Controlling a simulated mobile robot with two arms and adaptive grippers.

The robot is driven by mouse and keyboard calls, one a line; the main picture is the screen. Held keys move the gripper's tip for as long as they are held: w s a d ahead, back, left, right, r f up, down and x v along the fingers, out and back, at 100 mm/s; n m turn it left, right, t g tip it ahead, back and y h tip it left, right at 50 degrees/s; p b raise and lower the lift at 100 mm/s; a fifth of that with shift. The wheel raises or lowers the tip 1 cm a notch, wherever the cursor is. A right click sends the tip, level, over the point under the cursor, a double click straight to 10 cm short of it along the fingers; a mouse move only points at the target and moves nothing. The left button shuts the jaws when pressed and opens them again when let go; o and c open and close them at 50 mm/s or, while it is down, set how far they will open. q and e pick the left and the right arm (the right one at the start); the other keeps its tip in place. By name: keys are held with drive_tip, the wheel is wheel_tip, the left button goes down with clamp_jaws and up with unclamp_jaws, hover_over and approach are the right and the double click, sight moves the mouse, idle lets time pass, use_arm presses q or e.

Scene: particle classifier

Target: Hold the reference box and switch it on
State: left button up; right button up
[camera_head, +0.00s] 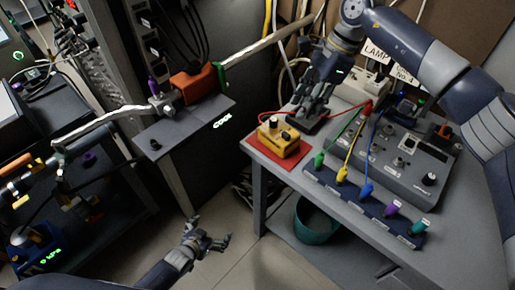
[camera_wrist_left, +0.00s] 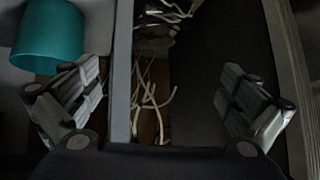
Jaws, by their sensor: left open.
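A yellow box with black knobs (camera_head: 279,140), which I take for the reference box, sits on a red mat (camera_head: 262,154) at the table's left corner. My left gripper (camera_head: 222,239) is open and empty, low over the floor, to the left of and below the table and apart from the box. In the left wrist view its fingers (camera_wrist_left: 160,88) are spread wide with nothing between them. My right gripper (camera_head: 305,108) points down just behind and right of the box, by a dark pad on the table. Its fingertips are too small to tell whether they are shut.
A grey console (camera_head: 405,155) fills the table's right side. A strip of coloured plugs (camera_head: 362,206) runs along the front edge, with cables to the console. A teal bin (camera_head: 317,222) stands below; it also shows in the left wrist view (camera_wrist_left: 48,38). A dark cabinet stands left.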

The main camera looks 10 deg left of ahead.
use_arm(q)
drive_tip(key=w+d+r+m+t+h, duration=0.1)
drive_tip(key=w+d+r+t+h, duration=0.15)
drive_tip(key=w+r, duration=0.5)
drive_tip(key=m+t+h, duration=0.2)
drive_tip(key=m+h, duration=0.1)
drive_tip(key=h, duration=0.3)
approach(284, 129)
drive_tip(key=shift+w+a+f, duration=0.2)
drive_tip(key=shift+f, duration=0.35)
drive_tip(key=shift+w+a+f, duration=0.15)
drive_tip(key=shift+a+f, duration=0.1)
drive_tip(key=shift+f, duration=0.25)
drive_tip(key=shift+d+r+h, duration=0.2)
drive_tip(key=shift+r+h, duration=0.05)
drive_tip(key=shift+h, duration=0.1)
drive_tip(key=x, duration=1)
drive_tip(key=shift+w+d, duration=0.2)
drive_tip(key=shift+w, duration=0.1)
drive_tip(key=shift+c, duration=0.2)
drive_tip(key=c, duration=1.4)
